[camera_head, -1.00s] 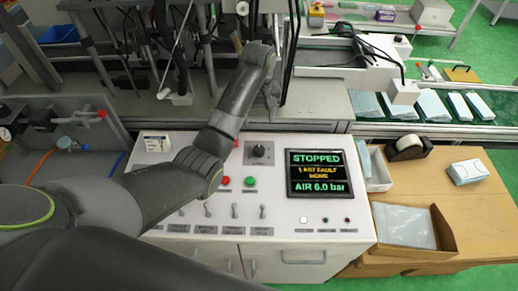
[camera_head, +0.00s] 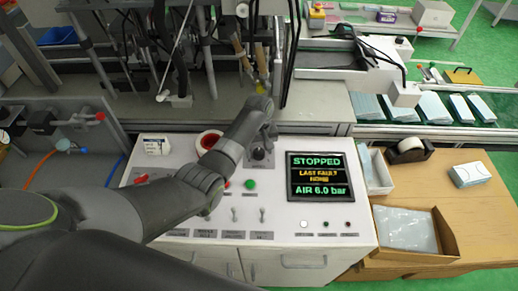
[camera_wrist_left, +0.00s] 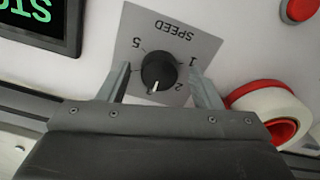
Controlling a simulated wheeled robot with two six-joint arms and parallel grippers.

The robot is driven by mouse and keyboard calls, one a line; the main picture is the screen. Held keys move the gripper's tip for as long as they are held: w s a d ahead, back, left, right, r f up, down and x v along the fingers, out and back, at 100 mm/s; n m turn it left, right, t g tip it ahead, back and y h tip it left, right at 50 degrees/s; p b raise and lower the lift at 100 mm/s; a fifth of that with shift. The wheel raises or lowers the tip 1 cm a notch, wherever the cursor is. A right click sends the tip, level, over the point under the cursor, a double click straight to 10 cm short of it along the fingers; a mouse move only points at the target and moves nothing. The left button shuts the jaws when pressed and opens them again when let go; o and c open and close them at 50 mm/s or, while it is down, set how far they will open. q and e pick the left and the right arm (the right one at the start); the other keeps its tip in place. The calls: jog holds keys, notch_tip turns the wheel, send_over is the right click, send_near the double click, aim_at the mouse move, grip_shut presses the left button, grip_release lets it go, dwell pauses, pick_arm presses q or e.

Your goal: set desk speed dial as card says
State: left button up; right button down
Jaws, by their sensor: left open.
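The black speed dial (camera_wrist_left: 158,70) sits on a grey plate marked SPEED, upside down in the left wrist view. Its white pointer mark faces the bottom of that view, past the 2; the numeral there is partly hidden. My left gripper (camera_wrist_left: 160,76) is open, with one finger on each side of the dial; contact is not clear. In the head view the dial (camera_head: 259,153) shows just below my left gripper (camera_head: 265,136). A small white printed card or box (camera_head: 156,145) stands at the panel's left; its text is unreadable. My right gripper is not in view.
The screen (camera_head: 317,177) beside the dial reads STOPPED and AIR 6.0 bar. A red-and-white roll (camera_head: 207,140) lies near the dial. A green button (camera_head: 250,184) and toggle switches (camera_head: 262,215) are in front. A wooden desk (camera_head: 480,208) is on the right.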

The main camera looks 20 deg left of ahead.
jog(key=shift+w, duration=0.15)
pick_arm(q)
jog(key=shift+c, duration=1.2)
jog(key=c, duration=0.8)
jog(key=shift+o, duration=0.2)
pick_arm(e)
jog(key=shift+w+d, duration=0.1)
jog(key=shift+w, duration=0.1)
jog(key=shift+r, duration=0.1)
